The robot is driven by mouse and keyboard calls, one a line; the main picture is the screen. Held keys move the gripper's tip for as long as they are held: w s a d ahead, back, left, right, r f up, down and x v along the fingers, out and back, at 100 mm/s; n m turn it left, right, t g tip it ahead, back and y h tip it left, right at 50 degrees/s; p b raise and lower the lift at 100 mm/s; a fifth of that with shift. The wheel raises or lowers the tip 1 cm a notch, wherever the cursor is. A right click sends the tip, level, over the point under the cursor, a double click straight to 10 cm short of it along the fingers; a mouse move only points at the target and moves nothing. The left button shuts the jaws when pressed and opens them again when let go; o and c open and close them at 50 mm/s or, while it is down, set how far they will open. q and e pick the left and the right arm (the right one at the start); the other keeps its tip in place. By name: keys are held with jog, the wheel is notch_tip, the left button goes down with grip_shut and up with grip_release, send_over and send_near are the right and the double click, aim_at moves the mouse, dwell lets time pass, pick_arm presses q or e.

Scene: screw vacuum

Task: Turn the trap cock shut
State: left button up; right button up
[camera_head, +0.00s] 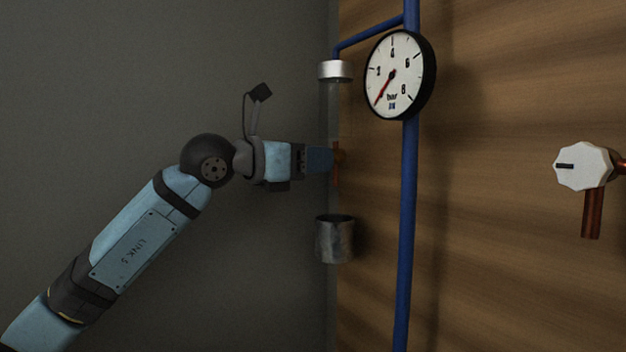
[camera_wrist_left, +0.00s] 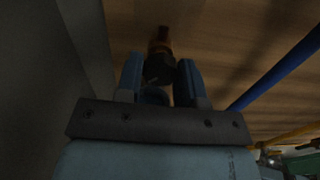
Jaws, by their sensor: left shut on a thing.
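The trap cock shows in the head view as a small copper-brown fitting (camera_head: 338,163) near the wall, below a silver cap and above a grey metal cup. My left gripper (camera_head: 324,160) reaches it from the left, with the jaws at the fitting. In the left wrist view, the two blue fingers of my left gripper (camera_wrist_left: 159,76) are closed around the cock's dark knob (camera_wrist_left: 159,66), with a copper-brown stem (camera_wrist_left: 160,40) beyond it. The knob's exact turn angle is too dark to tell. My right gripper is in neither view.
A silver cap (camera_head: 335,70) hangs above the gripper and a metal cup (camera_head: 335,240) is below it. A blue pipe (camera_head: 407,230) with a round pressure gauge (camera_head: 396,76) runs to the right. A white octagonal knob (camera_head: 583,165) on copper pipe is at far right.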

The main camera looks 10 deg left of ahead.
pick_arm(q)
jog(key=shift+m+b, duration=0.85)
jog(key=shift+m, duration=0.15)
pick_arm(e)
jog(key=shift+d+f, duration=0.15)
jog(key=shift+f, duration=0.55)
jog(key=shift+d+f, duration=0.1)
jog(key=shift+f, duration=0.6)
pick_arm(q)
jog(key=o, duration=0.7)
jog(key=shift+c, duration=0.2)
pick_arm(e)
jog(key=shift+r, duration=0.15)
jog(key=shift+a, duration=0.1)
pick_arm(q)
jog(key=b+v, duration=0.3)
jog(key=v, duration=1.1)
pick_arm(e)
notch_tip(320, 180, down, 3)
